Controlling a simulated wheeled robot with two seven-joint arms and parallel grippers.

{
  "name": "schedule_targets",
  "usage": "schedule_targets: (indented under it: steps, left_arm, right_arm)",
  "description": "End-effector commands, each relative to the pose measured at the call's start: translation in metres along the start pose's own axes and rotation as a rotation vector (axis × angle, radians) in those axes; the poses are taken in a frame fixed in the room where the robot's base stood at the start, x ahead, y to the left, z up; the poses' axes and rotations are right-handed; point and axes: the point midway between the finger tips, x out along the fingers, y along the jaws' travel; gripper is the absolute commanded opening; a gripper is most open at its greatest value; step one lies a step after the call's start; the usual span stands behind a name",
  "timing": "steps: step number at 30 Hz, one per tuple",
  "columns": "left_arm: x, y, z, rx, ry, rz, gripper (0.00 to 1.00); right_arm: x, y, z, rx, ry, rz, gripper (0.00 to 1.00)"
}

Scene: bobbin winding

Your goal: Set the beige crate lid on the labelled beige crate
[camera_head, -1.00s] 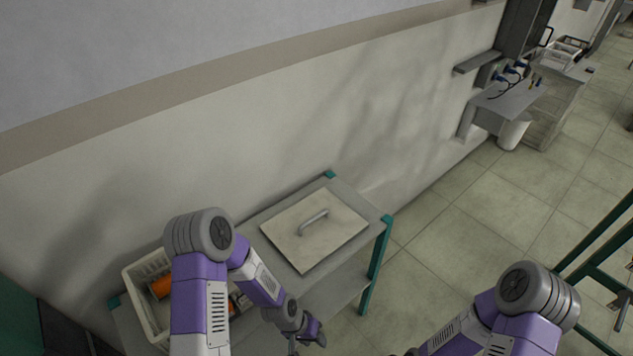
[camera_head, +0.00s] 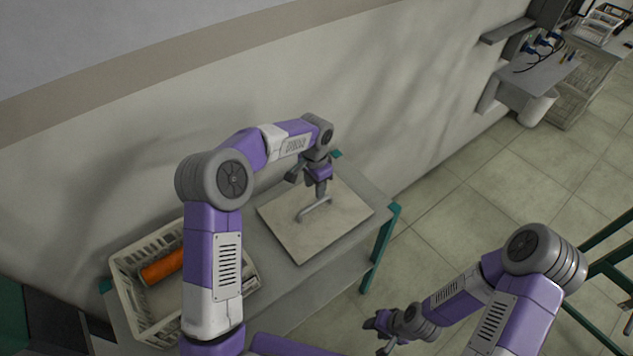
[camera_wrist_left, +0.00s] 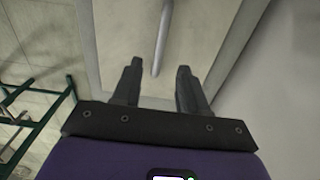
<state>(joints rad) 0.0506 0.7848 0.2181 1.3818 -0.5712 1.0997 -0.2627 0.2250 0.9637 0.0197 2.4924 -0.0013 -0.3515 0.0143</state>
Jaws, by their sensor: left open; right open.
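The beige crate lid (camera_head: 300,243) lies flat on the grey table, with a grey bar handle (camera_head: 314,209) on top. My left gripper (camera_head: 321,195) is open and points down just above the far end of the handle. In the left wrist view the lid (camera_wrist_left: 205,40) lies beyond the open fingers (camera_wrist_left: 157,85), and the handle (camera_wrist_left: 162,38) runs between them, apart from them. A beige crate (camera_head: 127,283) stands on the table at left, partly hidden by my left arm; no label is visible. My right gripper (camera_head: 382,333) is open and empty, over the floor.
An orange roll (camera_head: 160,267) lies in the crate. The grey table (camera_head: 283,285) has teal legs (camera_head: 380,247) and stands along the wall. A green frame (camera_head: 610,262) stands at the far right.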

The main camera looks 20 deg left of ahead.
Motion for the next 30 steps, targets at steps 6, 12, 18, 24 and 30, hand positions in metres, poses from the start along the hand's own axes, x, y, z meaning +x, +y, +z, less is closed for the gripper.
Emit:
schedule_targets:
  steps: [6, 12, 18, 24, 30]
  left_arm:
    - [0.028, 0.000, 0.001, -0.001, -0.001, 0.002, 0.43]
    - [0.054, 0.000, 0.001, -0.002, -0.002, 0.002, 0.43]
    - [0.076, 0.001, 0.001, -0.001, -0.002, 0.002, 0.43]
    - [0.083, 0.001, 0.000, -0.001, -0.001, 0.002, 0.43]
    - [0.083, 0.001, 0.000, -0.001, 0.000, 0.002, 0.43]
  right_arm:
    - [0.020, 0.007, -0.002, 0.000, 0.002, 0.000, 0.43]
    - [0.038, 0.014, -0.002, 0.000, 0.001, 0.000, 0.43]
    - [0.049, 0.018, -0.003, 0.000, 0.001, 0.000, 0.43]
    - [0.052, 0.019, -0.003, 0.000, 0.001, 0.000, 0.43]
    - [0.052, 0.019, -0.003, 0.000, 0.002, 0.000, 0.43]
